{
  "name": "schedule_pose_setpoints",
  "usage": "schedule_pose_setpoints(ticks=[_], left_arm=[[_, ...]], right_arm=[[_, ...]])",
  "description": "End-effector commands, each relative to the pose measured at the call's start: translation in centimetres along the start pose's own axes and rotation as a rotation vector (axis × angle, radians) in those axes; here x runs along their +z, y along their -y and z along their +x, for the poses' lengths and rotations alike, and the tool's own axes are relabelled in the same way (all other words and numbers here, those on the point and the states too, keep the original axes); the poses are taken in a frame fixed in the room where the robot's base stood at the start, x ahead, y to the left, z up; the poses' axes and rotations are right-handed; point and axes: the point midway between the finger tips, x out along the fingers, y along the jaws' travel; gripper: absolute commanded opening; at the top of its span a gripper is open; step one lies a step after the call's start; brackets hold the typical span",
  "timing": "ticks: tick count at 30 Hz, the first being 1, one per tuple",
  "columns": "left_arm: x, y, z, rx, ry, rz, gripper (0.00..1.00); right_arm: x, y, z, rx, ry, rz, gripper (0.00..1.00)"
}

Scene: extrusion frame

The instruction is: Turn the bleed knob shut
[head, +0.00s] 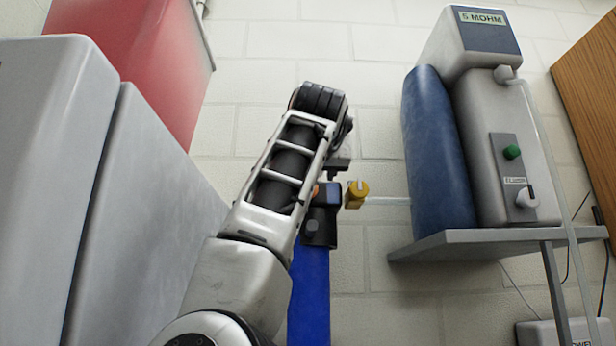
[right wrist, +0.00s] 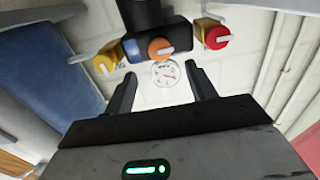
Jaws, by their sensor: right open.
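A dark valve block (right wrist: 143,46) carries three knobs with pale pointer bars. In the right wrist view a yellow knob (right wrist: 105,62) is on the left, an orange knob (right wrist: 160,48) in the middle and a red knob (right wrist: 215,37) on the right. I cannot read which is the bleed knob. A round white gauge (right wrist: 165,74) shows between my fingers. My right gripper (right wrist: 160,72) is open and empty, its fingertips just short of the orange knob in the picture. My left gripper is out of view.
A grey water unit (head: 505,140) with a blue cylinder (head: 435,150) stands on a shelf (head: 440,243) at right. A pale tube runs from it to the yellow knob. Grey cabinets (head: 140,220) and a red panel (head: 130,50) fill the left. White pipes show in the wrist view.

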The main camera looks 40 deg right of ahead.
Motion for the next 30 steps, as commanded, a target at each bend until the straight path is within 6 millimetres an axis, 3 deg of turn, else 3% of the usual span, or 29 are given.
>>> schedule_pose_setpoints(ticks=[3,9,15,23,28,30], left_arm=[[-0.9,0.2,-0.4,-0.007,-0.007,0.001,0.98],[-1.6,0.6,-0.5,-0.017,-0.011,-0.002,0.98],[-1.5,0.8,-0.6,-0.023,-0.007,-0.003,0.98],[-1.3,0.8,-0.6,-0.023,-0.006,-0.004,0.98],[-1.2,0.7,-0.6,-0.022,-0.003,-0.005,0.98],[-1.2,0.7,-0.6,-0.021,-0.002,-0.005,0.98]], right_arm=[[-0.3,0.0,2.6,0.0,0.003,-0.001,0.56],[-0.2,0.0,5.7,-0.001,0.002,0.0,0.56],[-0.1,0.1,6.8,-0.001,0.0,0.001,0.56],[0.0,0.1,6.9,-0.001,-0.001,0.001,0.56],[0.0,0.1,6.9,-0.001,-0.001,0.001,0.13],[0.0,0.1,6.9,-0.001,-0.001,0.0,0.13]])
